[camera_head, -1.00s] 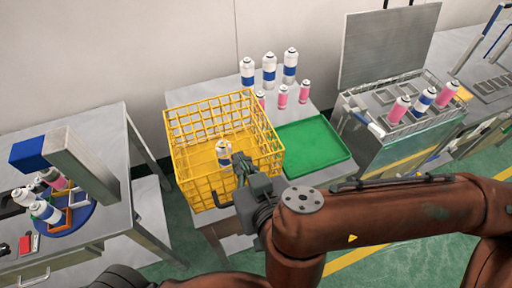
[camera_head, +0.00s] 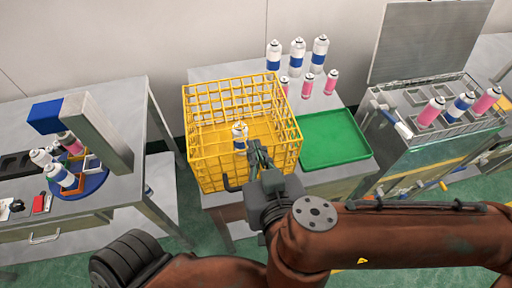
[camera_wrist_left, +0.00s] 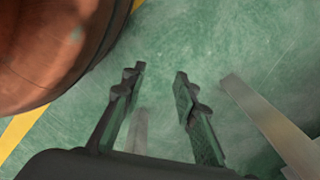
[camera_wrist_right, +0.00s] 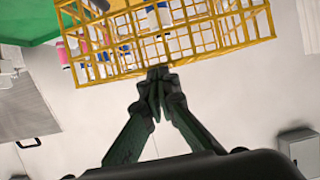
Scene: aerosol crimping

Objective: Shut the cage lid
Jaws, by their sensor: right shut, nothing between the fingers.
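The yellow wire cage (camera_head: 195,150) stands on the middle table, with a white and blue can (camera_head: 240,131) in it. I see into the cage from above; I cannot tell which grid panel is the lid. My right gripper (camera_head: 256,147) is shut and empty, over the cage's front right part near the can. In the right wrist view its closed tips (camera_wrist_right: 159,72) overlap the cage's edge (camera_wrist_right: 190,50); contact is unclear. My left gripper (camera_wrist_left: 160,70) is open and empty above the green floor.
A green tray (camera_head: 335,140) lies right of the cage. Several cans (camera_head: 297,53) stand behind it. A metal bin (camera_head: 440,130) with cans and a raised panel (camera_head: 425,40) is at right. A blue turntable (camera_head: 85,185) with cans is on the left table.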

